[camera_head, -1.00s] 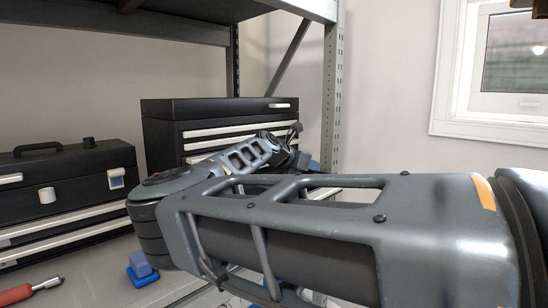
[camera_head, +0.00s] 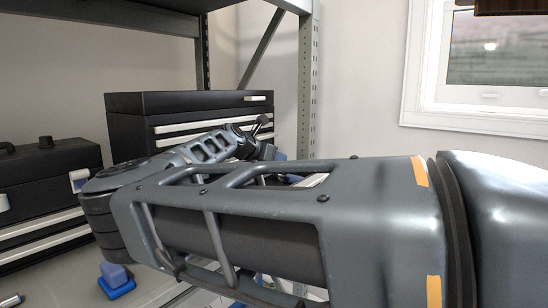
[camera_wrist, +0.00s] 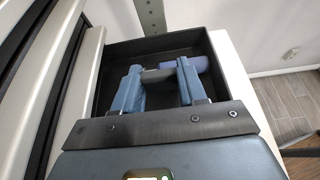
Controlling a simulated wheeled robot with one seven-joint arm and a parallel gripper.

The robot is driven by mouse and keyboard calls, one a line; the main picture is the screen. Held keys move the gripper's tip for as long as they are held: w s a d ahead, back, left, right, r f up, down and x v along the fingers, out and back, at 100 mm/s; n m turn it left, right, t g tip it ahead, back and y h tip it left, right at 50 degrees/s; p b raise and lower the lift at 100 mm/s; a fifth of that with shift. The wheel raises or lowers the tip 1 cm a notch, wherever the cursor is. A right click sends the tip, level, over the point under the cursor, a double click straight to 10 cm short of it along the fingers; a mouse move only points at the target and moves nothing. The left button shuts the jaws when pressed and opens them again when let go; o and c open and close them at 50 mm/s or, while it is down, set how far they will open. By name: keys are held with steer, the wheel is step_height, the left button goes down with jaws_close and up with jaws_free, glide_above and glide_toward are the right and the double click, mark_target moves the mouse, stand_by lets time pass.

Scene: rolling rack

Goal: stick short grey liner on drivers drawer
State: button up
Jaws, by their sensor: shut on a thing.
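My gripper (camera_wrist: 158,70) is shut on a short grey piece (camera_wrist: 158,76), which lies crosswise between its two blue fingers in the wrist view. A blue-violet rounded piece (camera_wrist: 196,63) shows just beyond the right finger; I cannot tell if it is joined to the grey one. The fingers are over or inside an open drawer (camera_wrist: 112,52) with dark walls and a pale front. I cannot tell whether the held piece touches the drawer floor. In the head view, the black tool chest (camera_head: 190,104) with pale drawer handles stands behind my arm, which hides its lower part.
A second black toolbox (camera_head: 40,170) stands at the left on the grey rack shelf. A blue object (camera_head: 116,276) lies on the shelf near its front. A rack post (camera_head: 308,85) stands right of the chest, with a window (camera_head: 490,65) beyond.

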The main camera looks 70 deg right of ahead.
steer(key=shift+f+b, duration=2.45)
steer(key=shift+f, duration=1.2)
steer(key=shift+f, duration=0.15)
steer(key=o, duration=1.3)
steer(key=shift+b+v, duration=0.95)
steer(key=shift+v, duration=2.95)
steer(key=shift+s, duration=0.1)
